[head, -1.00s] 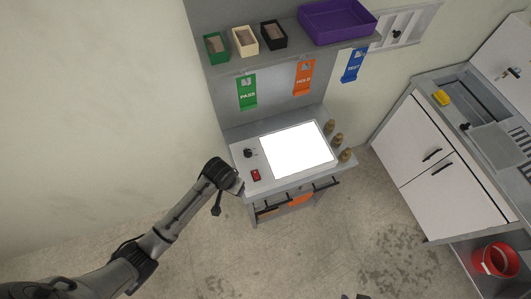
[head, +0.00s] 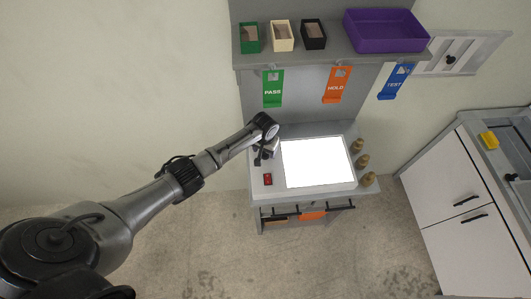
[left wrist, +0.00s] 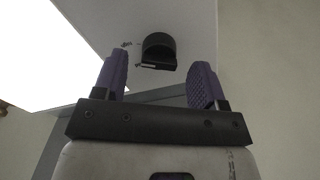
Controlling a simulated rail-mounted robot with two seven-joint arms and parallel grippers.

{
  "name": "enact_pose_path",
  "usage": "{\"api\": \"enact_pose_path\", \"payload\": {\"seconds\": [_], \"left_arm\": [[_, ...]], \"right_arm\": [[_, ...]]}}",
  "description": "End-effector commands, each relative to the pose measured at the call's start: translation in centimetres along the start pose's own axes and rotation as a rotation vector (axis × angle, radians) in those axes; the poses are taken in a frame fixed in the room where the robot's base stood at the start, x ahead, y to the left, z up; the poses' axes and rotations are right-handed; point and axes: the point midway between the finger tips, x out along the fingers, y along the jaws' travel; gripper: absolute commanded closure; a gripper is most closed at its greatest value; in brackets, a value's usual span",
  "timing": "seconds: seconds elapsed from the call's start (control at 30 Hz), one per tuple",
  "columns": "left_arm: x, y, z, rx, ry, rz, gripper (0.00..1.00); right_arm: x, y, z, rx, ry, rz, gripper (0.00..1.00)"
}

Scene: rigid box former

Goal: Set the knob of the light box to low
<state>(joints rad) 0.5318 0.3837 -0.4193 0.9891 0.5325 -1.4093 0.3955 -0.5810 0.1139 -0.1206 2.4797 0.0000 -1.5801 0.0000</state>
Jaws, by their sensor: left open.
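The light box (head: 291,191) stands on the bench with its white panel (head: 318,162) lit. A red switch (head: 267,179) sits on its left strip. In the head view my left gripper (head: 268,150) is over the upper part of that strip and hides the knob. In the left wrist view the black knob (left wrist: 158,50) is ahead of my left gripper (left wrist: 157,80), between the lines of its two purple fingers and beyond their tips. The fingers are apart and empty. Small marks show beside the knob, too small to read. My right gripper is not in view.
Several wooden pieces (head: 363,161) stand right of the light box. A shelf above holds green, cream and black bins and a purple tray (head: 385,35). PASS, HOLD and TEST tags hang below it. A white cabinet (head: 455,200) stands at the right.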

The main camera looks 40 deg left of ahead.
Motion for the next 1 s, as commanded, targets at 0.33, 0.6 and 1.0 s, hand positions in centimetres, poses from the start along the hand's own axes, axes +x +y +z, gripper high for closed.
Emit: {"api": "enact_pose_path", "payload": {"seconds": [0.33, 0.6, 1.0], "left_arm": [[2.2, 0.1, 0.0, 0.001, 0.001, 0.001, 0.35], [2.3, 0.1, 0.0, 0.001, 0.001, 0.001, 0.37], [2.3, 0.0, 0.0, 0.001, 0.001, 0.000, 0.75]], "right_arm": [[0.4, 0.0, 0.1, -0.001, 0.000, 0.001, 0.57], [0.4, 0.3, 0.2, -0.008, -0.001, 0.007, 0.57], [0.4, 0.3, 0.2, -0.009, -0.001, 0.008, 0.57]]}}
